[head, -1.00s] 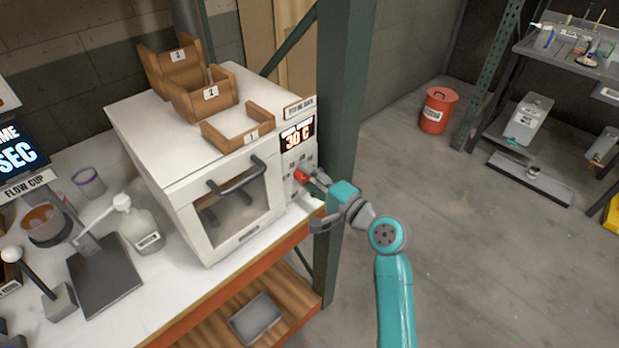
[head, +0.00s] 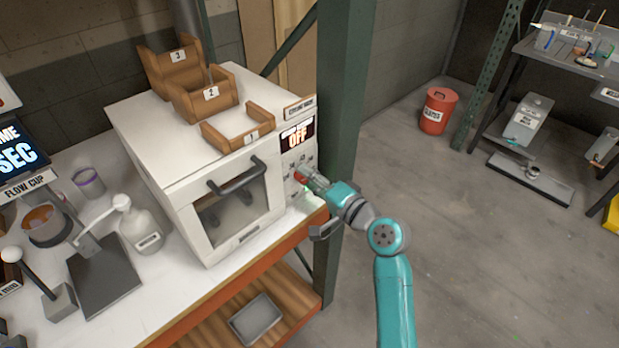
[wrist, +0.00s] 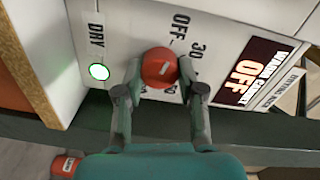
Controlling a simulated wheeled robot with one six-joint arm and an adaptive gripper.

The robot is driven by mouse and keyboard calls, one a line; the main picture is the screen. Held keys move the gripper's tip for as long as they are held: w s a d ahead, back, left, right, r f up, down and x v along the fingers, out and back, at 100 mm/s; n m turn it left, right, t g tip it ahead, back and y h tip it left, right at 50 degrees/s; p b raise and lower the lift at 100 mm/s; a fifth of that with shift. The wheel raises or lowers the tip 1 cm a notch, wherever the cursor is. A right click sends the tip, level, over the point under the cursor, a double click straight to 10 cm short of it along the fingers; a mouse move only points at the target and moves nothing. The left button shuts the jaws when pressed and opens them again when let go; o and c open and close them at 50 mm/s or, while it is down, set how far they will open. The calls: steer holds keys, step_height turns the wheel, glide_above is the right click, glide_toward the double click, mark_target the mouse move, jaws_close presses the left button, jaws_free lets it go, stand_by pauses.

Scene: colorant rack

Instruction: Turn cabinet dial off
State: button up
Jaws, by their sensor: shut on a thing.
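The white cabinet (head: 180,190) stands on the bench with its door closed. Its red dial (wrist: 159,68) sits on the control panel at the right of the door, and my gripper (wrist: 160,78) is shut on it, one finger on each side. In the head view my gripper (head: 308,177) reaches the panel from the right and mostly hides the dial. The cabinet display (head: 298,136) reads OFF, and the display also reads OFF in the wrist view (wrist: 250,70). Printed OFF and 30 marks show beside the dial. A lit green indicator (wrist: 99,71) is near the DRY label.
Wooden trays (head: 205,95) sit on top of the cabinet. A green post (head: 345,120) stands close behind my gripper. A pump bottle (head: 140,228) and a flow cup stand at left on the bench. Open floor lies to the right, with a red bin (head: 438,112).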

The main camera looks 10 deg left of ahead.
steer(key=o, duration=1.1)
steer(key=shift+o, duration=0.2)
steer(key=v, duration=1.2)
steer(key=shift+f, duration=0.15)
